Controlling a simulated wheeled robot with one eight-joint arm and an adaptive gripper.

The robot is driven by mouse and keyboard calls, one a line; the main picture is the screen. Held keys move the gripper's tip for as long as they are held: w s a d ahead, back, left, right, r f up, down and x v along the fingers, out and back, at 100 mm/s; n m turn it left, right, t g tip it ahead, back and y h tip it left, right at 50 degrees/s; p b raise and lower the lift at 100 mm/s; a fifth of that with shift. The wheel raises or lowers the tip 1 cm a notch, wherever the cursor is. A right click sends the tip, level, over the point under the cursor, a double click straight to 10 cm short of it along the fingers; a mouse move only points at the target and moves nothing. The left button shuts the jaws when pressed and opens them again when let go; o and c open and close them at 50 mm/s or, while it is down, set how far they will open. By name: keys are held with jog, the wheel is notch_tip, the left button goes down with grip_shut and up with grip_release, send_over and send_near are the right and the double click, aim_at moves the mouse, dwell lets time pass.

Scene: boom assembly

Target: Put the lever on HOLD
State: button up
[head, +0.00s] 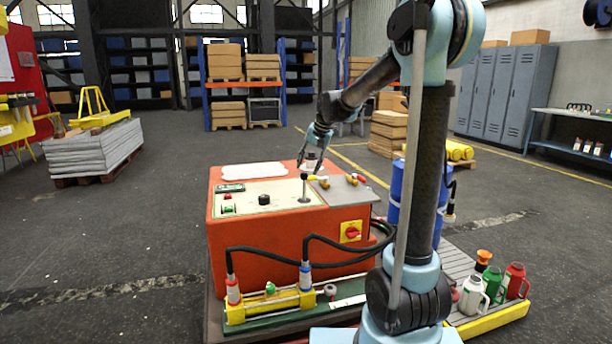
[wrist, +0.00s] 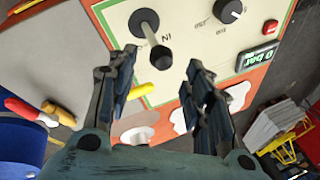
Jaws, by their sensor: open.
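The lever (head: 304,187) stands on the cream panel on top of the orange console, a thin stem with a black knob. In the wrist view the lever (wrist: 160,57) points toward the camera, its knob between and just beyond my fingertips. The word IN is printed beside it; I cannot read a HOLD mark, nor tell which position the lever is in. My gripper (head: 308,167) is above the console's far side, behind the lever in the head view. In the wrist view my gripper (wrist: 160,68) is open and empty, one finger on each side of the knob.
A black rotary knob (head: 264,200) and a green display (wrist: 257,59) share the panel. A grey plate with red and yellow handles (head: 324,183) adjoins it on the right. A yellow box with a red switch (head: 351,232) is on the console's front. Black hoses (head: 262,250) hang in front.

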jog(key=shift+v, duration=2.8)
jog(key=s+d+f+n+h, duration=0.1)
jog(key=s+d+f, duration=0.35)
jog(key=s, duration=0.45)
jog(key=s+d+f+h, duration=0.1)
jog(key=s+d+f, duration=0.2)
jog(key=s+d, duration=0.5)
jog(key=s+d+f+n, duration=0.1)
jog(key=s+d+f, duration=0.25)
jog(key=s, duration=0.75)
jog(key=s+d+f+h, duration=0.1)
jog(key=s+d+f, duration=0.2)
jog(key=s+f, duration=0.7)
jog(key=shift+d+f+g, duration=0.3)
jog(key=shift+f, duration=0.05)
jog(key=shift+s, duration=0.1)
jog(key=shift+w+f, duration=0.2)
jog(key=shift+w, duration=0.25)
